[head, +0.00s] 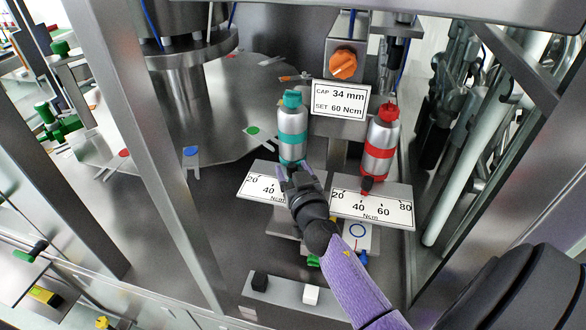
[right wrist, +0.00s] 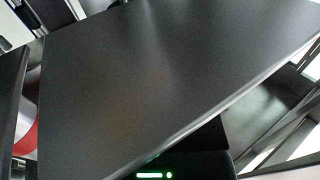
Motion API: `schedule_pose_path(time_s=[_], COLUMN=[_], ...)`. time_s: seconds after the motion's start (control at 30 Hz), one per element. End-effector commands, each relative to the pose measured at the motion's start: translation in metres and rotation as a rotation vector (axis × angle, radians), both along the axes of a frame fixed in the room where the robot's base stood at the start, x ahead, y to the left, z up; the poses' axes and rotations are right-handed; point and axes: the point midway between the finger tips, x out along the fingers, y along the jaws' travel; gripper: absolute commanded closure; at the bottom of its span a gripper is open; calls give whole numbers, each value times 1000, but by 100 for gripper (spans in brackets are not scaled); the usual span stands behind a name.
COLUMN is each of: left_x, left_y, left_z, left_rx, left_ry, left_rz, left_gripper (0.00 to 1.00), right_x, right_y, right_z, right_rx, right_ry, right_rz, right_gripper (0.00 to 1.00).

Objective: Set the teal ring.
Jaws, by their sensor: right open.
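The teal unit (head: 291,127) is a silver cylinder with a teal top and teal bands, standing upright behind a scale plate (head: 259,189) marked 20 and 40 Ncm. Its lowest teal band (head: 292,162), probably the ring, shows just above my right gripper (head: 291,169). The right gripper is open at the unit's base, in front of it; contact cannot be told. The gripper hides the teal pointer and part of the scale. My left gripper is not in view.
An orange knob (head: 343,64) is above. Metal posts frame the space. A dark surface (right wrist: 150,80) fills most of the right wrist view.

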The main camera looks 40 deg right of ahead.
Motion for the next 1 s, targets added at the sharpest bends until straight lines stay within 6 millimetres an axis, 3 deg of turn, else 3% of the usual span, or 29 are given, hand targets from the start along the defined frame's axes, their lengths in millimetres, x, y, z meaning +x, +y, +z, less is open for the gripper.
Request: schedule_pose_path(time_s=[0.27,0.6,1.0], left_x=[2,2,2], left_y=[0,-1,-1], left_z=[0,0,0], left_rx=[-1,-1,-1], left_ry=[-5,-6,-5], left_rz=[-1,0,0], left_gripper=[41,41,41], right_x=[3,2,2], right_y=[-1,-1,-1], right_z=[0,0,0], right_rx=[0,0,0], right_ry=[1,1,1], right_rz=[0,0,0], right_gripper=[32,100,100])
